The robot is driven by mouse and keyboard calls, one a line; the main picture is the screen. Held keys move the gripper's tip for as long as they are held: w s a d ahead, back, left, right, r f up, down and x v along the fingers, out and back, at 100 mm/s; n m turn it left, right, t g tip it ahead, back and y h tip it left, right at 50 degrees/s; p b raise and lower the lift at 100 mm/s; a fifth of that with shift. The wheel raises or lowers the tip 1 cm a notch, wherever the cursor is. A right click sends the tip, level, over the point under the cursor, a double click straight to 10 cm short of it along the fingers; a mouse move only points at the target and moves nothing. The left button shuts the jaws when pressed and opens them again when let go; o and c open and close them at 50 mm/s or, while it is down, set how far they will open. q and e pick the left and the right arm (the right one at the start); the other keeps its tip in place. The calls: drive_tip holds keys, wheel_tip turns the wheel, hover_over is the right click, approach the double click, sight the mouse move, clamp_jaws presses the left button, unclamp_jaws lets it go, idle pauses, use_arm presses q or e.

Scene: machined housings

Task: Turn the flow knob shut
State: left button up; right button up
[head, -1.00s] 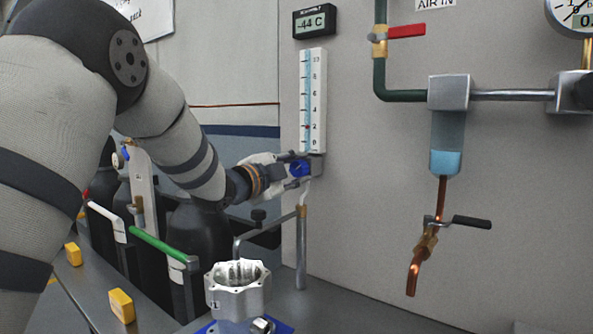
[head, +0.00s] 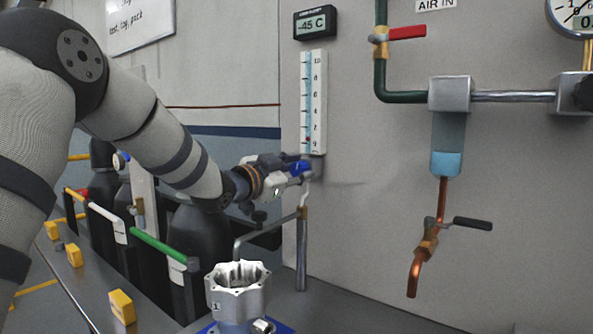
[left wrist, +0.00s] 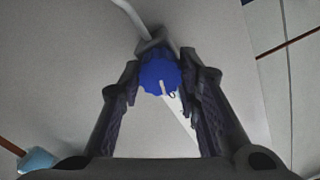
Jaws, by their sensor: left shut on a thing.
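The blue flow knob (head: 300,166) sits at the foot of the white flow meter (head: 319,105) on the grey panel. My left gripper (head: 302,171) reaches it from the left and is shut on it, partly hiding it in the head view. In the left wrist view the knob (left wrist: 158,77) lies between the two dark fingertips of the gripper (left wrist: 160,68), with a white mark on its face. The small red float (head: 308,139) is near the bottom of the meter's scale. My right gripper is not in view.
A silver housing (head: 238,287) stands below the meter. A thin upright pipe (head: 301,250) rises beside it. A copper tap with a black lever (head: 473,223) and a red-handled valve (head: 406,32) are to the right. Dark cylinders (head: 196,232) stand at the left.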

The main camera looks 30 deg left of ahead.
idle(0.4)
use_arm(q)
drive_tip(key=o, duration=1.1)
drive_tip(key=shift+o, duration=0.2)
drive_tip(key=s, duration=1.1)
drive_tip(key=shift+s+a, duration=0.25)
drive_tip(key=shift+a, duration=0.15)
drive_tip(key=shift+s+a, duration=0.1)
drive_tip(key=shift+s, duration=0.2)
